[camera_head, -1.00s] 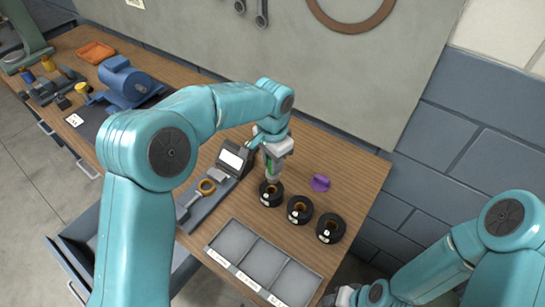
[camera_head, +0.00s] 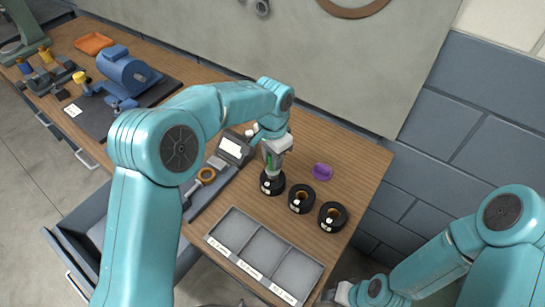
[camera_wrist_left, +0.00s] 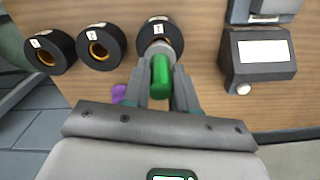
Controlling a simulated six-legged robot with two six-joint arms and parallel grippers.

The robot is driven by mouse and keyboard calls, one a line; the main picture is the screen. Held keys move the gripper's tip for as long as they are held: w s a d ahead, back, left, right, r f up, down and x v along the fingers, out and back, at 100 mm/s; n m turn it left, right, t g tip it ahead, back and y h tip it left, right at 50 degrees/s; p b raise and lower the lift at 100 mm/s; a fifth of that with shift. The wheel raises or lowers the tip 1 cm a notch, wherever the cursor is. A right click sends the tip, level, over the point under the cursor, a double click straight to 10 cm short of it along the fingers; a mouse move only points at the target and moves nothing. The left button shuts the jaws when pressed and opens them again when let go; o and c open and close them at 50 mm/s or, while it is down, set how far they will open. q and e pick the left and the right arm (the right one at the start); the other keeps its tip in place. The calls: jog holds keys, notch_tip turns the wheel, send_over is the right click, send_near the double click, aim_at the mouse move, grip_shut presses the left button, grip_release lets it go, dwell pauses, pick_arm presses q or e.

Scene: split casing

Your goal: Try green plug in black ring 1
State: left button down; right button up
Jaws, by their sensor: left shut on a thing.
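My left gripper (camera_head: 272,160) is shut on the green plug (camera_wrist_left: 161,76), which has a green body and a grey end. The plug points down at the leftmost black ring (camera_head: 272,183), which lies on the wooden bench. In the left wrist view the grey end covers the hole of that black ring (camera_wrist_left: 148,33). I cannot tell how deep the end sits in the hole. Two more black rings, the middle one (camera_head: 301,199) and the right one (camera_head: 332,217), lie in a row to its right. My right gripper (camera_head: 342,293) is low at the right, away from the rings.
A purple piece (camera_head: 322,172) lies behind the rings. A grey gauge with a white display (camera_head: 232,149) stands left of the gripper. A three-compartment tray (camera_head: 262,250) sits at the front edge, and a blue machine (camera_head: 126,76) at the back left.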

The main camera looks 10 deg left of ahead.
pick_arm(q)
jog(key=shift+a, duration=0.1)
dwell(0.5)
jog(key=shift+f+b, duration=0.45)
jog(key=shift+f, duration=0.15)
jog(key=shift+r, duration=0.2)
dwell(0.8)
jog(key=shift+r+p, duration=0.85)
jog(key=shift+r, duration=0.05)
jog(key=shift+r, duration=0.1)
notch_tip(320, 180, up, 4)
jog(key=p, duration=0.3)
